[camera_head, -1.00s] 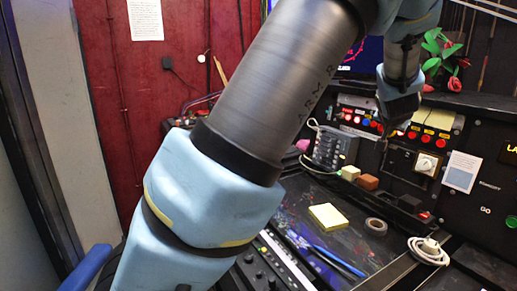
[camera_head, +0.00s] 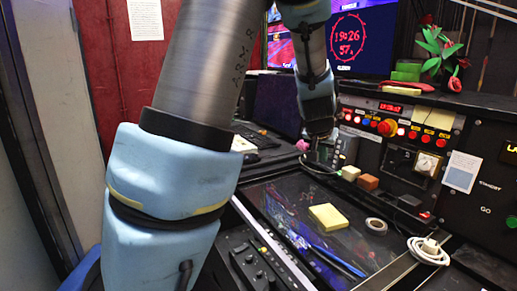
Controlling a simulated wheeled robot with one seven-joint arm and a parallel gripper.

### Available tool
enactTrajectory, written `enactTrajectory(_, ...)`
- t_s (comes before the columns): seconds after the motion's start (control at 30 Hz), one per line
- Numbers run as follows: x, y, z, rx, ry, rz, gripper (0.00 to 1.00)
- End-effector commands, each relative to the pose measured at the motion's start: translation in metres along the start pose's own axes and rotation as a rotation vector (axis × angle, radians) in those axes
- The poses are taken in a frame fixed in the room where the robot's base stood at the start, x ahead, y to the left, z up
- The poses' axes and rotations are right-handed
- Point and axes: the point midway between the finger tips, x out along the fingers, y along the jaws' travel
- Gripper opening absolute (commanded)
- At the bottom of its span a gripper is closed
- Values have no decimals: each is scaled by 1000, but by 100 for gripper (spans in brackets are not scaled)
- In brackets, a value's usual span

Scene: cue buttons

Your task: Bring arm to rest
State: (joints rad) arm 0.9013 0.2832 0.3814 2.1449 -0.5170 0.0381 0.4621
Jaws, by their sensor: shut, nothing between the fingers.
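My arm rises from the bottom left and bends over at the top, its grey tube and blue covers filling the left middle of the head view. My gripper (camera_head: 319,138) hangs downward at the arm's far end, left of the button console (camera_head: 440,118). It is shut and empty. Its fingertips are small and dark against the dark desk equipment, so their exact distance from it is hard to tell. A red mushroom button (camera_head: 387,127) and a row of smaller lit buttons (camera_head: 427,134) show clear of the arm.
A yellow pad (camera_head: 327,217), a blue pen (camera_head: 338,261), a tape roll (camera_head: 376,226) and a coiled white cable (camera_head: 428,250) lie on the desk. A monitor (camera_head: 360,38) with a red clock stands behind. A potted red flower (camera_head: 440,50) sits on the console.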

Motion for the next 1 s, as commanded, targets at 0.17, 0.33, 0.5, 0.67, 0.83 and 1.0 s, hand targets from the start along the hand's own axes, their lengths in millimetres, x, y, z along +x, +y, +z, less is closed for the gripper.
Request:
enactTrajectory(0.17,-25,-62,79,-138,-177,-12,0)
enactTrajectory(0.33,-60,-99,156,-253,-341,-37,0)
enactTrajectory(0.5,-95,-120,220,-344,-475,-78,0)
enactTrajectory(0.67,-115,-128,253,-388,-547,-107,0)
enactTrajectory(0.83,-121,-129,262,-400,-568,-115,0)
enactTrajectory(1.0,-120,-129,262,-398,-567,-115,0)
